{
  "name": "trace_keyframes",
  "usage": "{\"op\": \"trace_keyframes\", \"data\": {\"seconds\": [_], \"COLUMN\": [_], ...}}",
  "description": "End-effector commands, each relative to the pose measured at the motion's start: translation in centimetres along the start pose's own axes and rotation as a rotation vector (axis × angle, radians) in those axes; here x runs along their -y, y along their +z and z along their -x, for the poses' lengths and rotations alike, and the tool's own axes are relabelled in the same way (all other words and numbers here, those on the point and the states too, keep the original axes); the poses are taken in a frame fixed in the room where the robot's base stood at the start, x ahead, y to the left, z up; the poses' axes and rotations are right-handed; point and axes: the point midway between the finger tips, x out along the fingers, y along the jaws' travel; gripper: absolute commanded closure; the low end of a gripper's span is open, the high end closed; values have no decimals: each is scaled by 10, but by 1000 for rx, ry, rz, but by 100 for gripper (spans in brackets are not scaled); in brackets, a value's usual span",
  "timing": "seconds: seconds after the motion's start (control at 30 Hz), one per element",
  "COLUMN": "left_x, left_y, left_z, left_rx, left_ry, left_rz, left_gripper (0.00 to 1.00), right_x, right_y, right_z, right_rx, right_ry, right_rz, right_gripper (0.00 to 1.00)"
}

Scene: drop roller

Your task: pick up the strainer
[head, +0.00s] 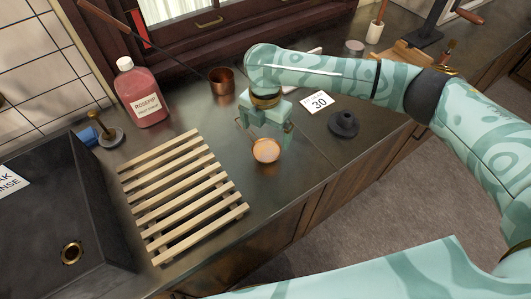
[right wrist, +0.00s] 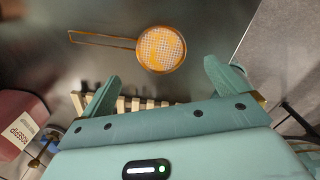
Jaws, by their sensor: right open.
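The strainer (head: 266,151) is a round orange mesh bowl with a thin wire handle. It lies on the dark metal counter, right of the wooden slatted rack. In the right wrist view the strainer (right wrist: 161,48) lies beyond my fingertips, its handle pointing left. My right gripper (head: 265,127) is open and empty, close to the strainer in the head view and partly covering its handle. In the right wrist view a clear gap shows between the two fingers (right wrist: 163,75), and neither finger appears to touch the strainer. My left gripper is not in view.
A slatted rack (head: 178,197) and dark sink (head: 103,245) lie left. A pink bottle (head: 142,92) and copper cup (head: 221,81) stand behind. A black conical object (head: 343,124) and a card marked 30 (head: 318,101) are right. The counter's front edge is near the strainer.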

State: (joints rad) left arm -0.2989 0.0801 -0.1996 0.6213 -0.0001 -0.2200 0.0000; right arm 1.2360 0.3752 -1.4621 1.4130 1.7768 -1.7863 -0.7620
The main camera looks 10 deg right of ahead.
Motion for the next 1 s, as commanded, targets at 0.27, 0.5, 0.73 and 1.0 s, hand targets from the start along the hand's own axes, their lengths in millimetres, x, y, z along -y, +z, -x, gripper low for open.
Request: {"op": "trace_keyframes", "data": {"seconds": [0.27,0.5,0.73,1.0], "left_x": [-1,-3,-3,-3], "left_y": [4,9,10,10], "left_z": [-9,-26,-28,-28], "left_rx": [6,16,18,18], "left_ry": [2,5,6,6], "left_rz": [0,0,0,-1], "left_gripper": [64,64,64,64], "right_x": [0,2,2,2], "right_y": [0,3,3,3], "right_z": [-26,-63,-72,-72], "right_rx": [-1,-1,2,2], "right_ry": [2,0,4,4], "right_rz": [0,0,1,0], "right_gripper": [2,2,2,48]}}
